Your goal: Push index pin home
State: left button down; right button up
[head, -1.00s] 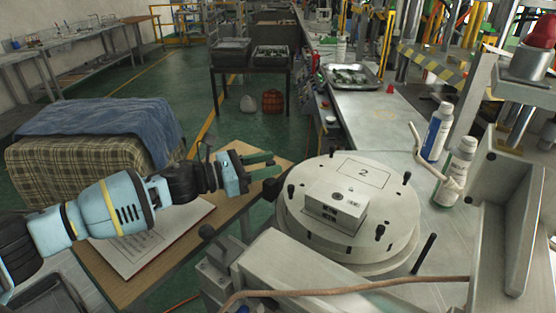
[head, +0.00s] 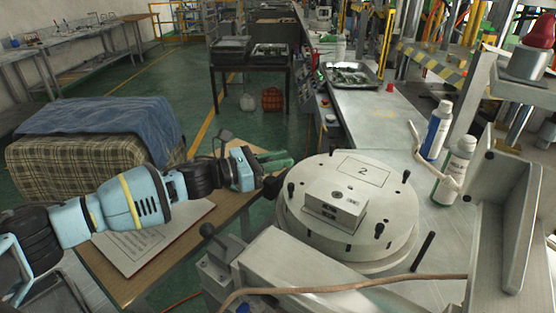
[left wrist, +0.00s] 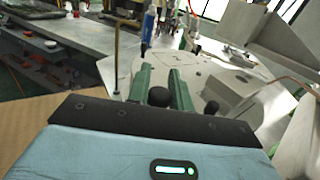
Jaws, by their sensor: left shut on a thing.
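The round turntable die (head: 345,225), marked 2, stands on the bench with a small block (head: 335,200) on top. My left gripper (head: 277,160) is at its left edge, fingers close together. In the left wrist view a round black knob (left wrist: 158,97), which looks like the index pin's, sits between the green fingers (left wrist: 160,80). In the head view a black knob (head: 271,187) shows just below the fingers, beside the turntable. The pin's shaft is hidden, so its depth cannot be told. My right gripper is not in view.
A metal arm with a copper-coloured hose (head: 340,288) crosses the foreground. Two bottles (head: 455,170) stand at the right. A paper sheet (head: 150,240) lies on the wooden table under my left arm.

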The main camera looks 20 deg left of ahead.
pick_arm(q)
jog(key=shift+f+b, duration=0.4)
jog(key=shift+f, duration=0.65)
jog(key=shift+s, duration=0.1)
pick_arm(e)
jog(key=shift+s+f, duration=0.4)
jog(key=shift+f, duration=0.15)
pick_arm(q)
jog(key=c, duration=1.3)
grip_release()
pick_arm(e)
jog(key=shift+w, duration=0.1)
pick_arm(q)
jog(key=shift+r, duration=0.1)
jog(key=b+v, duration=0.1)
jog(key=v, duration=0.6)
jog(key=shift+a, duration=0.2)
jog(key=shift+s+a, duration=0.15)
jog(key=shift+s, duration=0.05)
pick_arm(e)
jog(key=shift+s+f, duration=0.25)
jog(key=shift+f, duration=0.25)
